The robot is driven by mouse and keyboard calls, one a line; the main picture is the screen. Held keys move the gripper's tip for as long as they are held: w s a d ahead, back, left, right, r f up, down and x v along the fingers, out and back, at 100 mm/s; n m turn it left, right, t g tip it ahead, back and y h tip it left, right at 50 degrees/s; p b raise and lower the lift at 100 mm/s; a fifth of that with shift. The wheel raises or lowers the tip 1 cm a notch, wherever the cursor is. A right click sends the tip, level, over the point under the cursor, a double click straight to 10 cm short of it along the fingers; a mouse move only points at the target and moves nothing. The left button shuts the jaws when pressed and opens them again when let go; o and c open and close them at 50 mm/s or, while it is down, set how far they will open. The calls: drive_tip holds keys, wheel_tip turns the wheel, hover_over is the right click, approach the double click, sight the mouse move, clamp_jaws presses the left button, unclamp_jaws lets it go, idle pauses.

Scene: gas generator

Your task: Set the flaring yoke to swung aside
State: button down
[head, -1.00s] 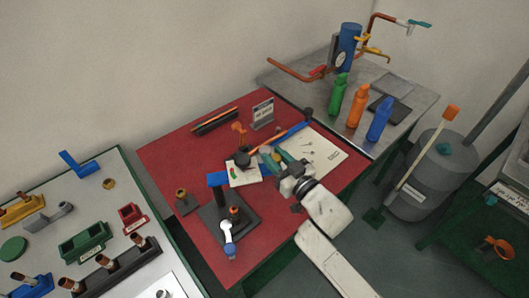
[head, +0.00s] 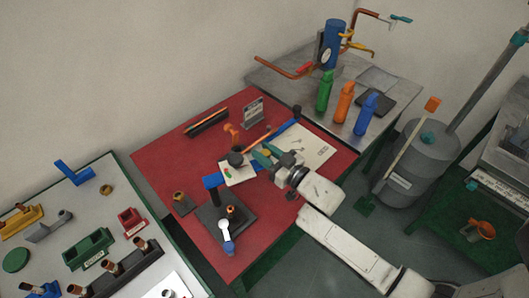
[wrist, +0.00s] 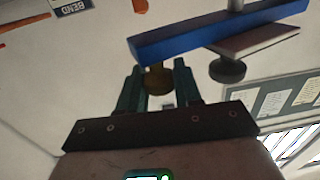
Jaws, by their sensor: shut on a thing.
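My gripper (head: 264,158) is at the middle of the red table in the head view, reaching in from the right. In the wrist view its green fingers (wrist: 158,90) are shut on a short brass-coloured knob (wrist: 158,78). A blue bar (wrist: 205,36) runs across just beyond the fingertips, with a dark round knob (wrist: 229,70) beside it. The bar, seemingly the flaring yoke, also shows in the head view (head: 284,129). A dark round knob (head: 235,158) shows left of my gripper there. My fingers partly hide how the brass-coloured knob joins the bar.
A black-based stand (head: 225,218) with blue and white levers is in front on the red table (head: 165,160). A BEND sign (head: 253,112) stands behind. Green (head: 325,91), orange (head: 345,102) and blue (head: 366,113) bottles stand on the grey bench at right.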

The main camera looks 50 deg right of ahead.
drive_tip(key=c, duration=1.1)
unclamp_jaws()
drive_tip(key=shift+w+r, duration=0.25)
drive_tip(key=shift+r, duration=0.3)
drive_tip(key=shift+o, duration=1.4)
drive_tip(key=shift+s+f, duration=0.1)
drive_tip(key=shift+f, duration=0.15)
drive_tip(key=shift+s+d, duration=0.1)
drive_tip(key=shift+s+f, duration=0.1)
drive_tip(key=shift+s, duration=0.15)
drive_tip(key=s+b, duration=0.3)
drive_tip(key=s, duration=0.7)
drive_tip(key=shift+a, duration=0.25)
